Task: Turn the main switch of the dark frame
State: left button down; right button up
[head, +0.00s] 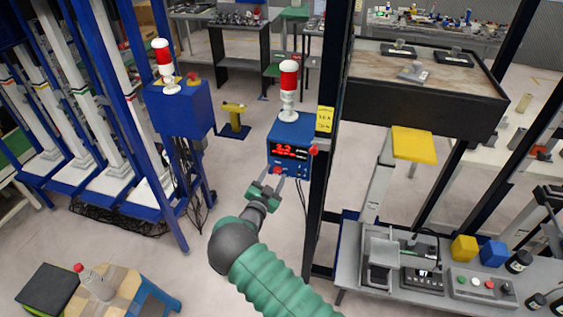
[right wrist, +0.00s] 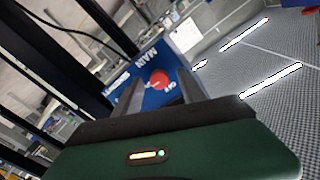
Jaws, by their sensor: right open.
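The main switch is a red knob (right wrist: 159,80) on a blue panel in the right wrist view, with the printed words MAIN and OFF beside it. In the head view a red knob (head: 277,171) shows low on the front of the blue control box (head: 292,130), beside the dark frame (head: 322,160). My right gripper (head: 271,178) is open at the box's lower front. In the right wrist view its fingers (right wrist: 158,92) lie on either side of the knob; I cannot tell whether they touch it. My left gripper is not in view.
The box has a red lit display (head: 289,152), another red knob (head: 314,150) at its right edge and a red-white lamp (head: 288,80) on top. A blue frame with its own box (head: 180,108) stands left. A grey bench (head: 440,290) stands right. Floor between is mostly clear.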

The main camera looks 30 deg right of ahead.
jog(key=shift+w, duration=0.25)
jog(key=shift+s+d+r, duration=0.1)
jog(key=shift+s+r, duration=0.1)
jog(key=shift+s, duration=0.1)
jog(key=shift+c, duration=1.1)
jog(key=shift+d+f, duration=0.1)
jog(key=shift+d, duration=0.05)
grip_shut()
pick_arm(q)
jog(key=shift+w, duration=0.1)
